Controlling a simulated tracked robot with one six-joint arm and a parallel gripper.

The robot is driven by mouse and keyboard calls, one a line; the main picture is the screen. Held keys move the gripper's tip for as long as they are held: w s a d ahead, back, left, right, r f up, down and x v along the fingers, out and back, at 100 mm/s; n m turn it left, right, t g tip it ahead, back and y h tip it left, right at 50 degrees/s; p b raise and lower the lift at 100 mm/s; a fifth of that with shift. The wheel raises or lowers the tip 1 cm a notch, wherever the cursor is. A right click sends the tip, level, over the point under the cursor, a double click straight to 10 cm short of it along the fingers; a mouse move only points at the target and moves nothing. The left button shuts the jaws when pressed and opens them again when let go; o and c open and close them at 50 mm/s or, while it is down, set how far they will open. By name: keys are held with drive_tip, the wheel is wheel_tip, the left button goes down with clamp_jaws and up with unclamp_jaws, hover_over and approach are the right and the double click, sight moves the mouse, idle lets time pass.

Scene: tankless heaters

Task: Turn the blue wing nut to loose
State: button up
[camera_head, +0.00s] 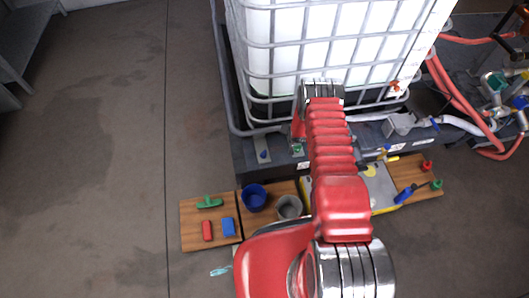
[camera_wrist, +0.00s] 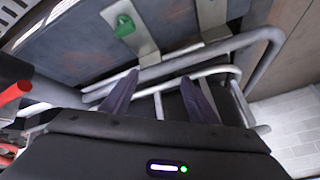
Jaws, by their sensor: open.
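A small blue piece that looks like the blue wing nut (camera_head: 263,154) sits on a metal strip at the dark base of the tank in the head view. Its turned angle is too small to tell. A green wing nut (camera_head: 297,149) is to its right; a green one on a metal strip also shows in the wrist view (camera_wrist: 123,26). My gripper (camera_wrist: 157,88) is open and empty in the wrist view, its fingers apart over grey tubes. The blue wing nut does not show there. In the head view my red arm hides most of my gripper.
A white caged tank (camera_head: 330,45) stands on the dark base. In front lie a wooden board (camera_head: 190,238) with red, blue and green pieces, a blue cup (camera_head: 254,197) and a grey cup (camera_head: 289,207). Red hoses (camera_head: 450,95) run at right. The left floor is clear.

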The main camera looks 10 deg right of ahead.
drive_tip(key=m, duration=0.3)
drive_tip(key=m+g+y, duration=0.4)
drive_tip(key=m, duration=1.5)
hover_over(264, 152)
drive_tip(key=s+d, duration=0.3)
drive_tip(key=s, duration=0.2)
drive_tip(key=shift+w+d, duration=0.1)
drive_tip(key=shift+d, duration=0.1)
drive_tip(key=shift+x, duration=6.9)
drive_tip(key=shift+w, duration=0.1)
drive_tip(key=shift+c, duration=0.5)
drive_tip(key=c, duration=0.9)
drive_tip(key=shift+c, duration=0.2)
